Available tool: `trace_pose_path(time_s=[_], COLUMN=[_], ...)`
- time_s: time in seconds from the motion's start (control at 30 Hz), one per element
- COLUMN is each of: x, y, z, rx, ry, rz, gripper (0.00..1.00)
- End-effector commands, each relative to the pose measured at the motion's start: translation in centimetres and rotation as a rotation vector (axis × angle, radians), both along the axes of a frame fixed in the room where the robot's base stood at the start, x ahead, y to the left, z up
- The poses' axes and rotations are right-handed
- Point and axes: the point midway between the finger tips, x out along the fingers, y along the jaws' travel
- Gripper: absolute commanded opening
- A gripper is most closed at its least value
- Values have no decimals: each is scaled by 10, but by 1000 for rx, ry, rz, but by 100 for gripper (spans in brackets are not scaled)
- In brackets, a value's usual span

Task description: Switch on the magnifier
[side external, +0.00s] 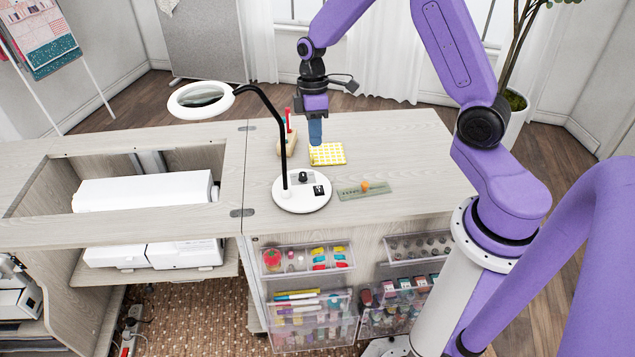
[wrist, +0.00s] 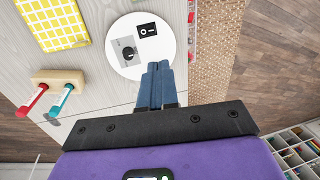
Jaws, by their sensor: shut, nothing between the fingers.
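The magnifier lamp stands on the cabinet top, with a round white base (side external: 301,194), a black gooseneck (side external: 277,125) and a white ring head (side external: 201,99) out to the left. On the base are a dark knob (side external: 303,177) and a black rocker switch (side external: 319,190). The wrist view also shows the knob (wrist: 128,53) on a grey plate and the rocker switch (wrist: 147,30) with white marks. My gripper (side external: 315,143) is shut and empty, pointing down behind the base and above the top. In the wrist view its blue fingertips (wrist: 157,66) overlap the base's near edge.
A yellow checked cloth (side external: 327,154) lies behind the base. A wooden holder (wrist: 57,79) with red and teal handled tools stands near my gripper. A grey-green strip (side external: 361,191) with an orange piece lies right of the base. The top's right part is clear.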

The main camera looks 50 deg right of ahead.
Motion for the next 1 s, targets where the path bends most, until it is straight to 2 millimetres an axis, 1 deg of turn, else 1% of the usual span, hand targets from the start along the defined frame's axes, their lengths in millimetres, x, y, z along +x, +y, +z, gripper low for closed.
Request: trace_pose_path(time_s=[0.13, 0.47, 0.57, 0.67, 0.77, 1.0], x=[5, 5, 4, 3, 0, -7], y=[-7, -8, -7, -6, -4, 1], z=[-5, -6, -9, -18, -33, -76], rx=[6, 6, 6, 6, 6, 6], ry=[1, 1, 4, 6, 8, 8], rz=[-7, -8, -7, -8, -8, -7], gripper=[0, 0, 0, 0, 0, 0])
